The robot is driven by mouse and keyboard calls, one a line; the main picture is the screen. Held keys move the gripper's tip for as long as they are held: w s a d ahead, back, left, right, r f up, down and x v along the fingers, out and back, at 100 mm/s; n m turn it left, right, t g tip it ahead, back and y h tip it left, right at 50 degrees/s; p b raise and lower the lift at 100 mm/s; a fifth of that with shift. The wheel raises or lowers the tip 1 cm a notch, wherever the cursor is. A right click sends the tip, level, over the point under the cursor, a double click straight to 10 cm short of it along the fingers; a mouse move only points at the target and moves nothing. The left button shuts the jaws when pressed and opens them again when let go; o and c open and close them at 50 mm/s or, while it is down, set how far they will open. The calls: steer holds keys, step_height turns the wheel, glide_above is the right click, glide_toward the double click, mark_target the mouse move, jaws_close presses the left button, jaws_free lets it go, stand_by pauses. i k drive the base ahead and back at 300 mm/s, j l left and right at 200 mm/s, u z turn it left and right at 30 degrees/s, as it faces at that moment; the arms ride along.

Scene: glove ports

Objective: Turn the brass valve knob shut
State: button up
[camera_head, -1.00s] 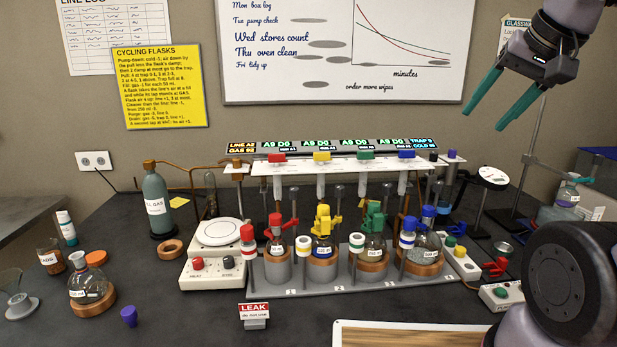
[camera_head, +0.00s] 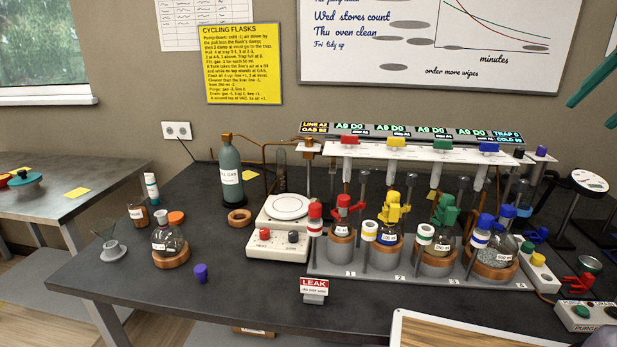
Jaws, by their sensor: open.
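A grey-green gas cylinder (camera_head: 230,178) with a white label stands upright at the back of the dark bench, left of centre. A small brass valve (camera_head: 227,137) sits on its top, with a brass pipe leading right. The knob is too small to tell how far it is turned. My gripper (camera_head: 588,86) shows only as green fingers at the upper right edge, open and far to the right of the valve. The rest of it is out of frame.
A rack of stoppered flasks (camera_head: 420,265) with coloured clamps fills the right of the bench. A white hotplate (camera_head: 288,222), a cork ring (camera_head: 239,217) and a round flask (camera_head: 168,240) stand near the cylinder. A side table (camera_head: 70,205) is at left.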

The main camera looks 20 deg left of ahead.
mark_target(308, 140)
steer(key=j+u, duration=0.75)
steer(key=i+j, duration=0.05)
steer(key=j, duration=0.05)
